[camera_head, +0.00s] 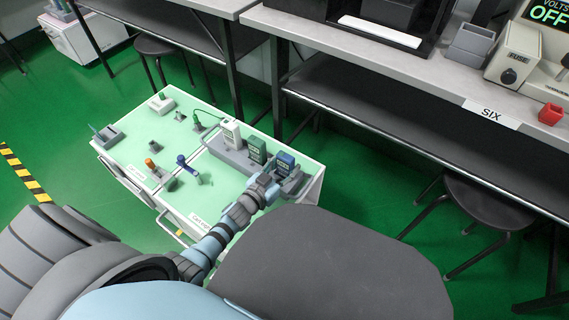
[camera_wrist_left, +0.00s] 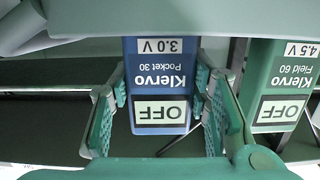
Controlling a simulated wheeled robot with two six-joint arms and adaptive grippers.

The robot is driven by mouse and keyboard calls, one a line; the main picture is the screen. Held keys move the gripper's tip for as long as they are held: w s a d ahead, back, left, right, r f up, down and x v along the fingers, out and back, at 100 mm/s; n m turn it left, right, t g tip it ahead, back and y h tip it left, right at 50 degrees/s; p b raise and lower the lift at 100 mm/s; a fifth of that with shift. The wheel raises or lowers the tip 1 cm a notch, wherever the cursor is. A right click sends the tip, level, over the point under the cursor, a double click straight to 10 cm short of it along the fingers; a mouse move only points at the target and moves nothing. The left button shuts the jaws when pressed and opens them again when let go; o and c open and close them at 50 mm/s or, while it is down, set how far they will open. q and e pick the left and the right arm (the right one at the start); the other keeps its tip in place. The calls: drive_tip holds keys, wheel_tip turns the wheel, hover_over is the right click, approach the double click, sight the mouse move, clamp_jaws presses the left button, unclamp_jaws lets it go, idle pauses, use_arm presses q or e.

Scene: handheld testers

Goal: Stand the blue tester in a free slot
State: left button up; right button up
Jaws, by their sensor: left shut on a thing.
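The blue tester (camera_head: 286,163) stands upright at the right end of the grey rack (camera_head: 232,157) on the cart. In the left wrist view the blue tester (camera_wrist_left: 158,75) appears upside down, marked Klervo Pocket 30, 3.0 V, with OFF on its screen. My left gripper (camera_head: 279,179) is shut on it, one green finger on each side. I cannot tell whether its foot is fully down in the slot. The green tester (camera_head: 257,150) stands beside it, apart from the fingers; it also shows in the left wrist view (camera_wrist_left: 284,85). My right gripper is not in view.
A white tester (camera_head: 231,133) stands at the rack's left end. The pale green cart top (camera_head: 160,138) holds a blue-handled item (camera_head: 186,164), an orange-topped item (camera_head: 151,163) and a grey holder (camera_head: 108,137). Workbenches and a stool (camera_head: 484,207) stand around it.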

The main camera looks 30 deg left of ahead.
use_arm(q)
drive_tip(key=shift+f, duration=0.4)
drive_tip(key=o, duration=1.3)
drive_tip(key=v, duration=1.2)
